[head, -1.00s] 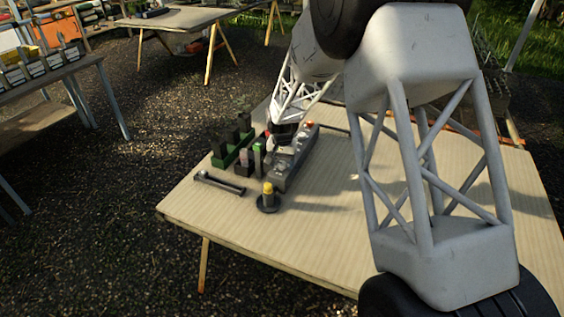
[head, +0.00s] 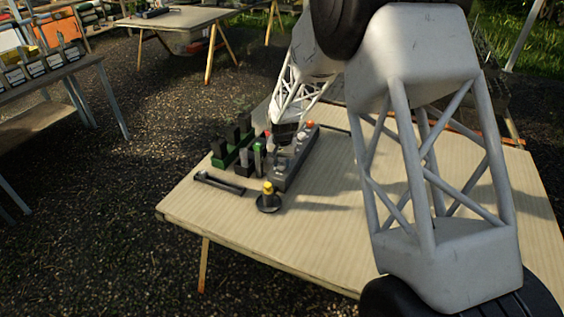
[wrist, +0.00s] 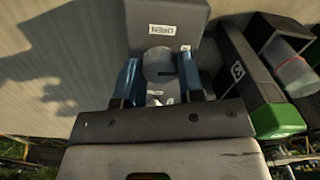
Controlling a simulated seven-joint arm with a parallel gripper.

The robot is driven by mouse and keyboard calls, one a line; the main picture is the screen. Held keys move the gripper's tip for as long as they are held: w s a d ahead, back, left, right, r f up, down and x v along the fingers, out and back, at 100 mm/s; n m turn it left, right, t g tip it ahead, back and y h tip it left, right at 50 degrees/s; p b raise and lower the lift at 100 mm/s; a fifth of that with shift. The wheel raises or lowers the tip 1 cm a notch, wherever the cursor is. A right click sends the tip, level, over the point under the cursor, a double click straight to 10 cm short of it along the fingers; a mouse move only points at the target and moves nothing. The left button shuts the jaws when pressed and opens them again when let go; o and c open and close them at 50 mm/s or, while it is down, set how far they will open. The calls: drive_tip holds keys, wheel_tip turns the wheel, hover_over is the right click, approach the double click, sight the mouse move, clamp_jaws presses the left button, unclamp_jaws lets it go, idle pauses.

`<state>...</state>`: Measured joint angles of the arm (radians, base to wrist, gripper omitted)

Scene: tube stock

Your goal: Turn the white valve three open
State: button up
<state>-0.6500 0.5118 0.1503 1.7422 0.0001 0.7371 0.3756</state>
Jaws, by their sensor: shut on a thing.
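The handle sits on a grey block (wrist: 190,18). A white label reading "OPEN" (wrist: 162,29) is on the block beyond the handle, with smaller labels nearby. The lower part of the handle is partly hidden by my gripper. In the head view, my gripper (head: 285,140) is down at the long grey block (head: 290,173), and it hides the handle there. I cannot read the valve's number.
Left of the block stand dark green racks (head: 225,156) with upright pieces. A dark bar (head: 219,183) and a round black base with a yellow top (head: 268,199) are in front. The table (head: 330,235) is bare at front right.

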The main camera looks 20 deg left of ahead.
drive_tip(key=n, duration=0.4)
drive_tip(key=shift+n, duration=0.3)
drive_tip(key=n, duration=0.8)
drive_tip(key=shift+n, duration=2.2)
drive_tip(key=o, duration=0.9)
drive_tip(key=shift+r, duration=0.15)
